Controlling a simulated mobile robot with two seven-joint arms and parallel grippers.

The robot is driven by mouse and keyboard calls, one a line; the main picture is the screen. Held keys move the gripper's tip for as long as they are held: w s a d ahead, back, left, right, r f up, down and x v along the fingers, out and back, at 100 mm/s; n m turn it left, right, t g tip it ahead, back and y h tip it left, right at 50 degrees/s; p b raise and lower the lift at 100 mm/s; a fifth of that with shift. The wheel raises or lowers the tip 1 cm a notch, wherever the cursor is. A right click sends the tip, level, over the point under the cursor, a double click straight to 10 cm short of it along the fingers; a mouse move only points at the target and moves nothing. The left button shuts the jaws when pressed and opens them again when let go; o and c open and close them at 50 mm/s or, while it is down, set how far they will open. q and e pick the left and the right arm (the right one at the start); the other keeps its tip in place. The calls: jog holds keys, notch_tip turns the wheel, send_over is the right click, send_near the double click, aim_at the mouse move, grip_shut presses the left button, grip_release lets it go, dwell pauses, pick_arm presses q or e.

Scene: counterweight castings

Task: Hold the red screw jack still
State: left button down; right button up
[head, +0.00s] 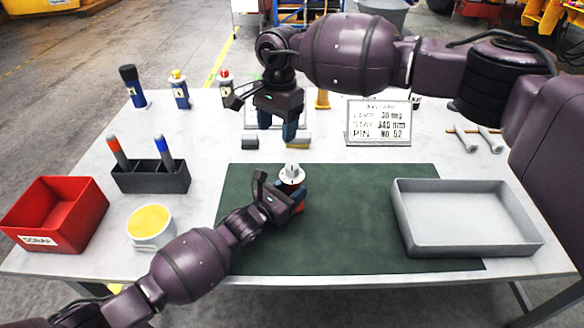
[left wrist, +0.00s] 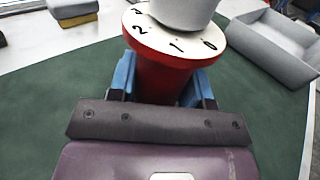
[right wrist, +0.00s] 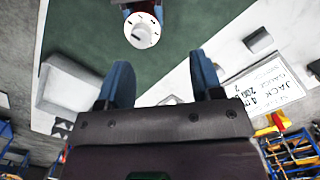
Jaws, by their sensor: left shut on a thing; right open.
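The red screw jack (head: 297,207) stands upright on the green mat (head: 370,230). It has a white numbered dial and a light grey top; in the left wrist view its red body (left wrist: 160,78) fills the middle. My left gripper (head: 292,196) is shut on the red body below the dial, one blue finger on each side. My right gripper (head: 285,132) is open and empty above the table, behind the jack. In the right wrist view its blue fingers (right wrist: 162,85) are apart, and the white dial (right wrist: 141,30) shows beyond them.
A grey tray (head: 465,248) lies right on the mat's edge. A red scrap bin (head: 60,225), a yellow-topped tub (head: 150,238) and a dark pen holder (head: 150,180) stand at left. A sign (head: 378,125) and several bottles stand at the back. Bare mat lies right of the jack.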

aim_at(292, 165)
jog(key=w+d+n+g, duration=0.3)
jog(key=d+n+g, duration=0.1)
jog(key=n, duration=0.1)
jog(key=x, duration=1.1)
jog(key=shift+w+a, duration=0.1)
jog(key=shift+w, duration=0.05)
jog(key=c, duration=0.9)
